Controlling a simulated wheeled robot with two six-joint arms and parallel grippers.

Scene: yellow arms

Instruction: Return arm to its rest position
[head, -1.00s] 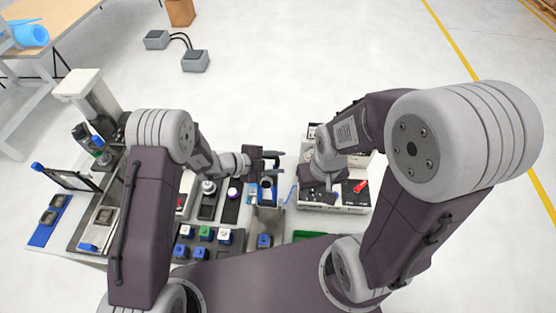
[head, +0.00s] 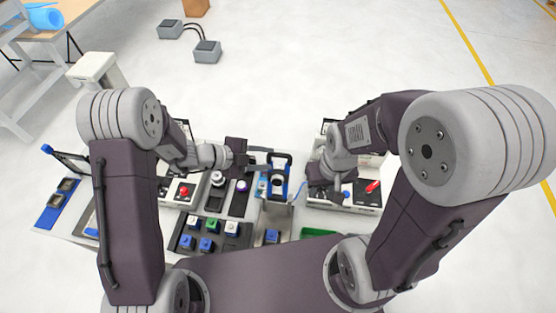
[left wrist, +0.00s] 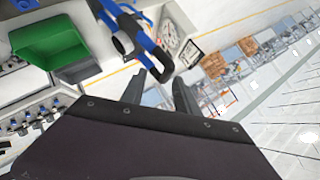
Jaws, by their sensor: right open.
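My left arm (head: 130,215) is folded on the left in the head view. Its gripper (head: 266,157) reaches over the table, just left of and above a blue-and-white device (head: 278,178). The left fingers (left wrist: 160,92) are apart with nothing visible between them in the left wrist view. My right arm (head: 420,220) is bent on the right, and its gripper (head: 336,190) points down over a white control box (head: 360,200). The wrist and arm partly hide its fingers.
A dark tray of blue, green and white blocks (head: 210,234) and a red button box (head: 182,192) stand on the table. A green bin (left wrist: 62,35) shows in the left wrist view. Grey boxes (head: 207,52) lie on open floor beyond.

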